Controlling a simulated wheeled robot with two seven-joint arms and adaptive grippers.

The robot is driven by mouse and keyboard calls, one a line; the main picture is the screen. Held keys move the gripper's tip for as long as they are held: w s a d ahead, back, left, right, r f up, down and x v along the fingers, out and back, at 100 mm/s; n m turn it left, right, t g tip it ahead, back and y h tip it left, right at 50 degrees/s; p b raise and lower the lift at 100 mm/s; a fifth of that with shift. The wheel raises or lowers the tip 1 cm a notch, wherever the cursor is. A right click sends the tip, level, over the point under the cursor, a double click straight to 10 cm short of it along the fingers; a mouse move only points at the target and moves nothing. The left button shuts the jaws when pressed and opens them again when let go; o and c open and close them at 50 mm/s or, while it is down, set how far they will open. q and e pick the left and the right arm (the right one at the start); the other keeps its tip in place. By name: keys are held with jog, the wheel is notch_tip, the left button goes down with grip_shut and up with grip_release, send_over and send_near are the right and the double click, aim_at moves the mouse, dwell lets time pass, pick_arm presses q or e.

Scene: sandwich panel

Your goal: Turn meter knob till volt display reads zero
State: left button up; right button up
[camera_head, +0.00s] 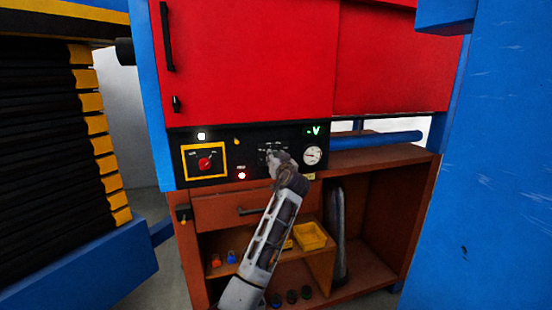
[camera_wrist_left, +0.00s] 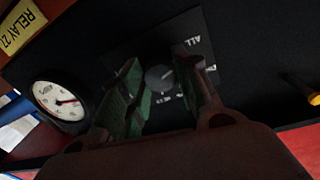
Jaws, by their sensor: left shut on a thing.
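The black control panel (camera_head: 220,172) runs below the red cabinet doors. The meter knob (camera_wrist_left: 160,79) is a small dark round knob on a plate with white lettering. My left gripper (camera_head: 277,160) reaches up to the panel and hides the knob in the head view. In the left wrist view its two green-padded fingers (camera_wrist_left: 162,92) stand on either side of the knob, shut on it. The small green volt display (camera_head: 313,131) is lit at the panel's upper right; a V shows, but its reading is too small to tell. My right gripper is out of view.
A round white gauge (camera_head: 313,155) sits just right of my gripper. Below are a drawer (camera_head: 225,210) and shelves with a yellow bin (camera_head: 311,236).

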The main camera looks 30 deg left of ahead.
pick_arm(q)
jog(key=m+p, duration=0.7)
jog(key=m, duration=0.1)
jog(key=shift+r+g+p, duration=0.1)
jog(key=shift+g+p, duration=0.25)
jog(key=shift+g, duration=0.05)
jog(key=o, duration=1)
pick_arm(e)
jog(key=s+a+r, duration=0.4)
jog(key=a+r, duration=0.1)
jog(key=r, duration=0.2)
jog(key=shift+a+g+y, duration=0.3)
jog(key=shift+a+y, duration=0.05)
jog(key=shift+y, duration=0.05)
pick_arm(q)
jog(key=shift+s, duration=0.1)
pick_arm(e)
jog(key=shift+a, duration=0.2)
